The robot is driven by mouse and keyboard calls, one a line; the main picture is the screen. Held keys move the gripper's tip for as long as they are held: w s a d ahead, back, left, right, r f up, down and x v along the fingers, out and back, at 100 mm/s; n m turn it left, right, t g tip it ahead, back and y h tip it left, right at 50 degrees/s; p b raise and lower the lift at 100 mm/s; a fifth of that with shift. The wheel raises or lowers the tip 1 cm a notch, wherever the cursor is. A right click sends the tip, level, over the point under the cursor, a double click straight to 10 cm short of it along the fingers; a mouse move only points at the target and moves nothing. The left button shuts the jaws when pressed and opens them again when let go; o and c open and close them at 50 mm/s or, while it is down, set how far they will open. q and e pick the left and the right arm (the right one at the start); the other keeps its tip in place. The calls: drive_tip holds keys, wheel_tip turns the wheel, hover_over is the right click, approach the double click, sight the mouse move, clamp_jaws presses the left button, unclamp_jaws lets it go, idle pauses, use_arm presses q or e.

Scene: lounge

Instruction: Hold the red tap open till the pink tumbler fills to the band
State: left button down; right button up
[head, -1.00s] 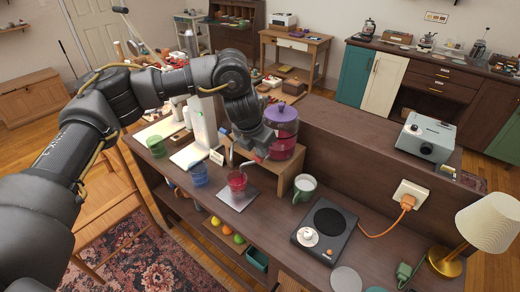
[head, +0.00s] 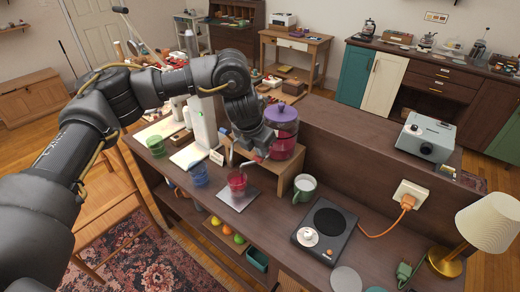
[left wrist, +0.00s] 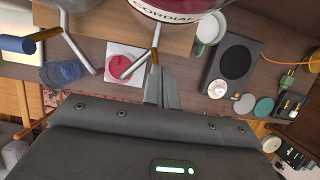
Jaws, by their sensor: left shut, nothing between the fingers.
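The pink tumbler (head: 237,184) stands upright on a pale square plate (head: 231,203) under a metal spout; red shows inside it. In the left wrist view the tumbler (left wrist: 119,66) appears from above, left of my fingers. I cannot make out the band or the exact level. The red drink dispenser (head: 284,150), with a purple lid, stands on a wooden stand; its body (left wrist: 178,8) reads "CORDIAL". My left gripper (head: 259,154) is shut and empty at the red tap, its fingertips (left wrist: 157,72) by the tap's lever. The gripper partly hides the tap, so contact is unclear.
A blue tumbler (head: 198,174) and a green one (head: 156,146) stand left. A green-white mug (head: 304,188) and a hotplate (head: 325,226) stand right. The front counter edge is close.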

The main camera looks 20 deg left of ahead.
idle(0.4)
use_arm(q)
drive_tip(key=r+p, duration=0.1)
drive_tip(key=r, duration=0.1)
drive_tip(key=w+r+p, duration=0.1)
drive_tip(key=r+p, duration=0.1)
drive_tip(key=r, duration=0.1)
drive_tip(key=shift+d+r, duration=0.1)
drive_tip(key=shift+d, duration=0.1)
drive_tip(key=shift+w, duration=0.1)
idle(0.3)
